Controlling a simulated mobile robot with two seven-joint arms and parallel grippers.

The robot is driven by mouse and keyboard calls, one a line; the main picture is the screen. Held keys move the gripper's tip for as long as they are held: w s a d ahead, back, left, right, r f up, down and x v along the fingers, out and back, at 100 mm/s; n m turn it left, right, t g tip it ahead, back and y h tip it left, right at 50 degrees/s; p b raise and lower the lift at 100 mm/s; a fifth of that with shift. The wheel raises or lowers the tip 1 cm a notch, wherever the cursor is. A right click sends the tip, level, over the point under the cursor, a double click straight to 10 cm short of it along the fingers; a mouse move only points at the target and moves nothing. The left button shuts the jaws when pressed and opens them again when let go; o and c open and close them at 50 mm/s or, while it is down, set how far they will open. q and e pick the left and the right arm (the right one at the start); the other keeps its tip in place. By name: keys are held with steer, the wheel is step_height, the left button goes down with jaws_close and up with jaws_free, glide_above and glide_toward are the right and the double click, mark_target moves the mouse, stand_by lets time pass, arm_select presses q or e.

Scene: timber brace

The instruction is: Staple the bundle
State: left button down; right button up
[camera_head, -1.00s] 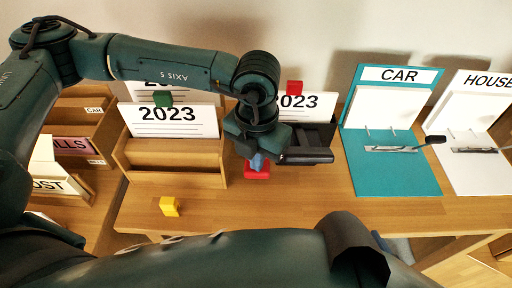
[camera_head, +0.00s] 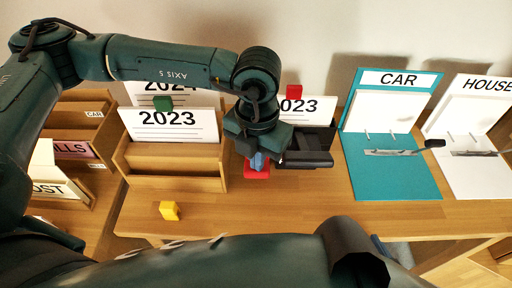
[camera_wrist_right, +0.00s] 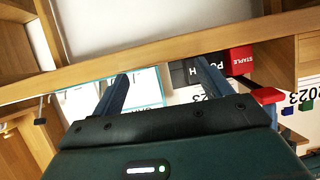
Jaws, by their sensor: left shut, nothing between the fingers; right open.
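Paper sheets marked 2023 (camera_head: 316,107) with a red block (camera_head: 294,92) at their top stand behind a dark device (camera_head: 305,160). I cannot tell whether these sheets are the bundle. The red stapler (camera_head: 257,173) is mostly hidden by my left gripper (camera_head: 257,163), which is shut, empty and pointing down right over it. I cannot tell if they touch. In the right wrist view the stapler, labelled STAPLE (camera_wrist_right: 241,60), is beside the dark punch (camera_wrist_right: 185,73). My right gripper (camera_wrist_right: 163,72) is open and empty, with the table edge across its view.
A wooden holder (camera_head: 175,182) carries more 2023 sheets (camera_head: 168,122) with a green block (camera_head: 162,103). A yellow block (camera_head: 169,210) lies in front. CAR (camera_head: 390,185) and HOUSE (camera_head: 470,180) binders stand right. Labelled wooden trays (camera_head: 80,150) are left. The front table strip is mostly clear.

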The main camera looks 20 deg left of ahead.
arm_select(q)
steer(key=shift+w+r+p, duration=0.1)
steer(key=shift+r+p, duration=0.75)
steer(key=shift+r, duration=0.7)
steer(key=shift+w+a+r+p, duration=0.15)
steer(key=shift+r+p, duration=0.25)
steer(key=shift+r, duration=0.35)
steer(key=shift+w+d+r+p, duration=0.15)
steer(key=shift+r+p, duration=0.25)
steer(key=shift+r, duration=0.35)
arm_select(e)
steer(key=shift+s+a+f+g, duration=0.1)
steer(key=shift+a+f+g, duration=0.1)
steer(key=shift+f+g, duration=0.3)
steer(key=shift+r, duration=0.3)
